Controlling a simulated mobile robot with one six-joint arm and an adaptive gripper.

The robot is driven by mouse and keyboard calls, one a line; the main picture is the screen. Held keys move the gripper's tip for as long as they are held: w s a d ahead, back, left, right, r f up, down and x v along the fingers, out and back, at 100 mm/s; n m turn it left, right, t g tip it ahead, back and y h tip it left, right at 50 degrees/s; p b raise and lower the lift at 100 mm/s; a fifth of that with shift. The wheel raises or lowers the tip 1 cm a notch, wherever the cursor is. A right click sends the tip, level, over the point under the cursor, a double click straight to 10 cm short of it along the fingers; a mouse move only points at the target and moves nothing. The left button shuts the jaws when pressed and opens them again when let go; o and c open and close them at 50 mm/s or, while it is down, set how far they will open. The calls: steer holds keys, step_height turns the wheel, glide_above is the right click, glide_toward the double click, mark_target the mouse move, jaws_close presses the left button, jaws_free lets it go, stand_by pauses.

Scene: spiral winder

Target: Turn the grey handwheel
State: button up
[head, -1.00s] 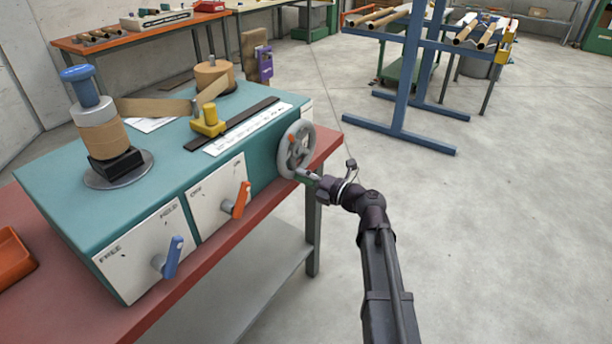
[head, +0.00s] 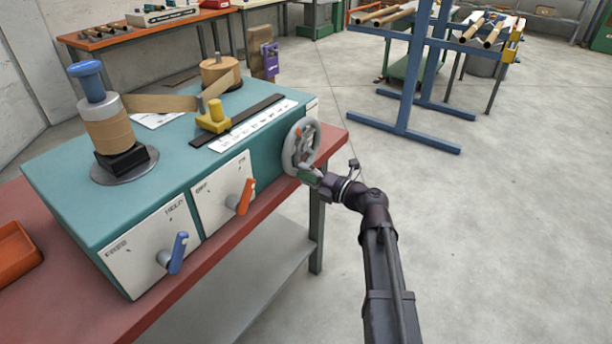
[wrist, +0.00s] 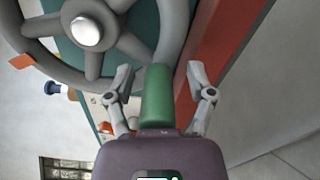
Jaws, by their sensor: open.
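The grey handwheel (head: 300,146) is on the right end of the teal winder box. It fills the upper left of the wrist view (wrist: 93,70), with a shiny round hub and an orange tab on its rim. A green handle (wrist: 157,98) sticks out from the rim toward my wrist; it also shows in the head view (head: 311,176). My gripper (wrist: 165,80) is open, with one finger on each side of the green handle. A gap shows on the right side; contact on the left is hard to tell. My arm reaches in from the lower right.
The winder (head: 85,215) stands on a red bench (head: 90,315). Its front has a blue lever (head: 178,253) and an orange lever (head: 243,197). A yellow block (head: 212,117) and two spools are on top. A blue rack (head: 405,115) stands behind; the floor at right is clear.

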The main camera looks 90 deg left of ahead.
steer(key=shift+w, duration=0.1)
steer(key=v, duration=1.2)
stand_by(0.8)
